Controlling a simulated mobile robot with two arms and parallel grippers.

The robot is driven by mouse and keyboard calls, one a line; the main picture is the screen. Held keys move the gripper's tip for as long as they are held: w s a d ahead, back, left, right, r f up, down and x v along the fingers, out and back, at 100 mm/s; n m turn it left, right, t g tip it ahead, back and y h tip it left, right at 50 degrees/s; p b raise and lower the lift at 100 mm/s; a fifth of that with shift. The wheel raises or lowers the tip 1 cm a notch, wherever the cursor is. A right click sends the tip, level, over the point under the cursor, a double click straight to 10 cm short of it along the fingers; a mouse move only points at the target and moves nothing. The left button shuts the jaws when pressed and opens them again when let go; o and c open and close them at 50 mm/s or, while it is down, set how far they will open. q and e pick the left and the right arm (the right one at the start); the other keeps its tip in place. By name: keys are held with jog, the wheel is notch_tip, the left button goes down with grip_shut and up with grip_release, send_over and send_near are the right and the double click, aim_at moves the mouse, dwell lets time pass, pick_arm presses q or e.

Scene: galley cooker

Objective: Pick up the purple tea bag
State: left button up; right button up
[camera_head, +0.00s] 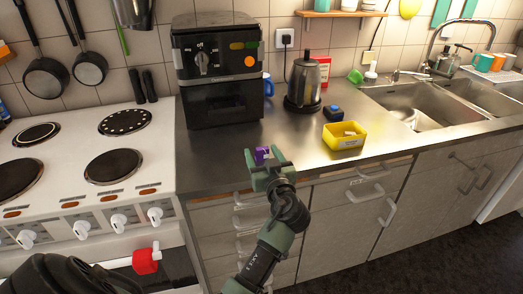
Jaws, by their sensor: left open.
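The purple tea bag (262,154) is small and sits at the front of the steel counter, right of the cooker. My left gripper (264,164) is green-grey and open, reaching up from below. Its fingertips are right at the tea bag, which shows between and just beyond them. The lower part of the bag is hidden by the gripper, and I cannot tell whether the fingers touch it. My right gripper is not in view.
A yellow tray (345,142) with small pale items and a dark blue object (333,113) stand to the right. A black appliance (218,75) and a kettle (303,85) stand behind. The white cooker (88,160) is at left, the sink (420,105) at right.

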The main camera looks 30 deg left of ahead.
aim_at(261, 148)
pick_arm(q)
jog(key=p+x, duration=0.1)
jog(key=x, duration=0.3)
jog(key=shift+w+r, duration=0.2)
jog(key=shift+w, duration=0.05)
jog(key=shift+w+a+f, duration=0.15)
jog(key=shift+w+a, duration=0.15)
grip_shut()
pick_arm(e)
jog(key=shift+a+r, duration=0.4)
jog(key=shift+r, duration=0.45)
